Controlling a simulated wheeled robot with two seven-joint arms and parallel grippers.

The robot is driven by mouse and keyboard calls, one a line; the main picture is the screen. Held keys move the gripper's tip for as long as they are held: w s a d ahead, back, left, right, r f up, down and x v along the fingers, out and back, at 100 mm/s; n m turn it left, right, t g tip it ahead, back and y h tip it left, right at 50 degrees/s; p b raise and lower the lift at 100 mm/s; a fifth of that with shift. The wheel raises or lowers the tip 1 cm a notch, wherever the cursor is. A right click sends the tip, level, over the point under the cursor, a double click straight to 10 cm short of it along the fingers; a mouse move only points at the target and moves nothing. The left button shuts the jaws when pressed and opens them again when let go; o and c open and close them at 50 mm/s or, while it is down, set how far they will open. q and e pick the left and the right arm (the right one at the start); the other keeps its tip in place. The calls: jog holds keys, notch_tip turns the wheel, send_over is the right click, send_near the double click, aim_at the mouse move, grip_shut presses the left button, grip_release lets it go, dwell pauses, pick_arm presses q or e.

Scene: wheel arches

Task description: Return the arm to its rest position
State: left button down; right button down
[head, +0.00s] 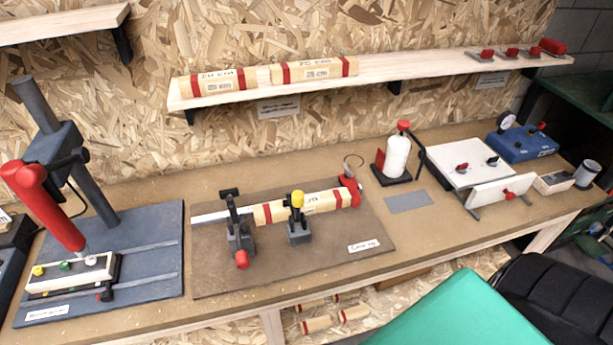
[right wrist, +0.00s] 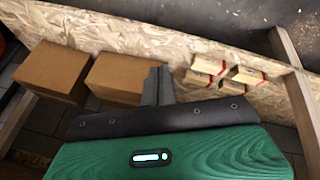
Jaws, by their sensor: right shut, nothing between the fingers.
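My right gripper (right wrist: 156,84) shows in the right wrist view. Its dark fingers are together with nothing between them. It is over the space below the bench, apart from the boxes and the wood blocks there. In the head view the right gripper's fingers do not show; a green and black shape fills the lower right corner. My left gripper is not in either view.
The workbench (head: 420,228) carries a clamp fixture board (head: 330,255), a press (head: 60,190) at left, and a white bottle (head: 397,158). Cardboard boxes (right wrist: 52,70) and several wood blocks (right wrist: 207,66) lie below. A shelf (head: 400,75) runs along the wall.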

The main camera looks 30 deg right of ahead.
jog(key=s+d+f+n+g+h, duration=0.2)
jog(key=s+d+n+g+h, duration=0.15)
jog(key=s+d, duration=0.5)
jog(key=a+f+y, duration=0.2)
jog(key=a+f, duration=0.1)
jog(key=a, duration=1.1)
jog(key=s+a+f+m+y, duration=0.1)
jog(key=a+f, duration=0.3)
jog(key=a, duration=0.9)
jog(key=a+f+m+y, duration=0.1)
jog(key=a+f+y, duration=0.2)
jog(key=a, duration=1.1)
jog(key=shift+s+a+f, duration=0.15)
jog(key=shift+a+f, duration=0.2)
jog(key=shift+f, duration=0.15)
